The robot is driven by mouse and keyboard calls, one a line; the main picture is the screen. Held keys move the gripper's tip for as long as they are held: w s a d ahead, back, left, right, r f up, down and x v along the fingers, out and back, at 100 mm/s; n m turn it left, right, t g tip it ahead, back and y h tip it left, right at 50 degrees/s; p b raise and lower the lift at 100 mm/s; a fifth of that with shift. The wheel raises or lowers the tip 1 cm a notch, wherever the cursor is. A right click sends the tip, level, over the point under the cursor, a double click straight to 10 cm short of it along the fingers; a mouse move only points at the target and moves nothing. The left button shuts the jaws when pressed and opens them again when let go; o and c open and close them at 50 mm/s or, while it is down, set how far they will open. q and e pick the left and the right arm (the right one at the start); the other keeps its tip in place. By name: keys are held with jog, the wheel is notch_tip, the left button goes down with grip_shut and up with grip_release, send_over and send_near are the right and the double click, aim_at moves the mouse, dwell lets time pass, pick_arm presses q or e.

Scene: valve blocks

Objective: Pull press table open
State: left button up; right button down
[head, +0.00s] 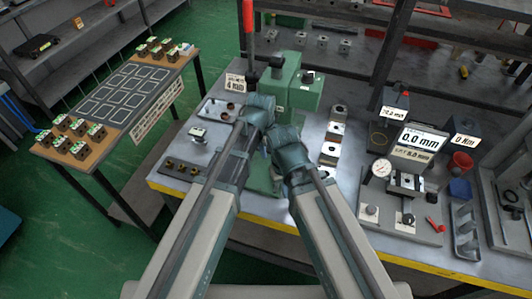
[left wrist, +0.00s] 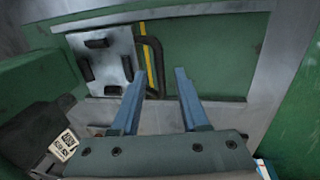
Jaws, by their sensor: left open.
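The green press (head: 283,88) stands on the workbench, with its red-handled lever (head: 248,25) upright. In the left wrist view, the press table (left wrist: 112,50) is a metal plate with several dark pads on a green base (left wrist: 205,50). A dark bent handle (left wrist: 157,62) is at the plate's right side, beside a yellow stripe. My left gripper (left wrist: 160,74) is open, with its two blue fingers pointing at the handle; the handle shows between them, nearer the left finger. I cannot tell whether they touch. My right gripper (head: 284,138) is in front of the press; its fingers are unclear.
Metal blocks (head: 332,145) stand in a row right of the press. A gauge fixture (head: 400,190) and a display (head: 421,139) are farther right. A small tray with parts (head: 197,135) lies on the left. A wooden-topped table (head: 118,105) stands apart at left.

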pick_arm(q)
grip_shut()
dwell(1.5)
